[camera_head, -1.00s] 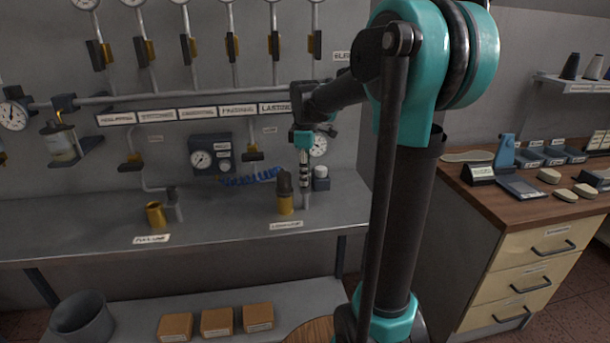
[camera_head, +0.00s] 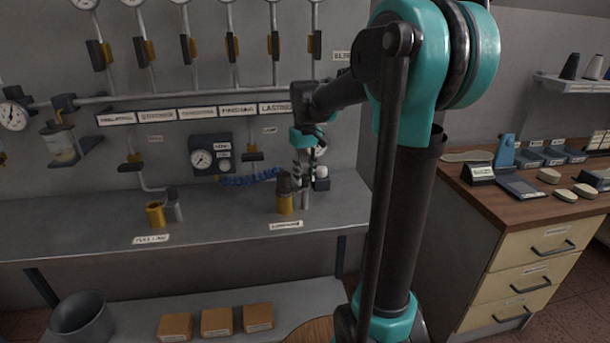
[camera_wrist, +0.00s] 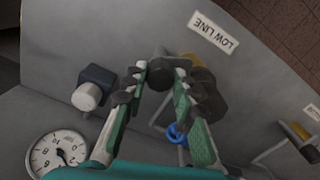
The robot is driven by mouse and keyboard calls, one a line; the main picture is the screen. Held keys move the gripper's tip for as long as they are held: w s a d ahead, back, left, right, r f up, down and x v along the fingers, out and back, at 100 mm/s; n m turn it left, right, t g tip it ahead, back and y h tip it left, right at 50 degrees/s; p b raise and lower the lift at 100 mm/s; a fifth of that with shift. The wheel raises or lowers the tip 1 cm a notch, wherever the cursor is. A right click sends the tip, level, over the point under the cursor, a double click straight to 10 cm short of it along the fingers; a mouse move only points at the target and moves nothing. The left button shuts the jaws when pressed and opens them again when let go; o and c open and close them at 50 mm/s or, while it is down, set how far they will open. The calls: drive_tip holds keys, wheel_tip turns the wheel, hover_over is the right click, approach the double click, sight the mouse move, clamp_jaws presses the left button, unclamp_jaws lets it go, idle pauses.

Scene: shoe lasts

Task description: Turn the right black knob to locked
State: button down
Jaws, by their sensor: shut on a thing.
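The right black knob (camera_wrist: 168,68) shows in the wrist view, between the fingertips of my gripper (camera_wrist: 166,72). My gripper is shut on it, with one finger on either side. In the head view my gripper (camera_head: 304,172) points down at the right-hand fitting on the bench, and the fingers hide the knob there. A brass fitting with a black top (camera_head: 284,186) stands just left of it. It also shows in the wrist view (camera_wrist: 207,97), partly behind a finger. The LOW LINE label (camera_wrist: 213,32) lies on the bench in front. The knob's lock marking cannot be read.
A dark block with a white cap (camera_wrist: 88,96) stands close beside my gripper. A gauge (camera_wrist: 58,152) and a blue coiled hose (camera_head: 252,179) are near the wall. A second brass cup (camera_head: 155,214) stands at the bench's left. The bench (camera_head: 225,215) between is clear.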

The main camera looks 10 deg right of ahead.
drive_tip(key=m, duration=0.5)
idle(0.6)
drive_tip(key=c, duration=1.2)
unclamp_jaws()
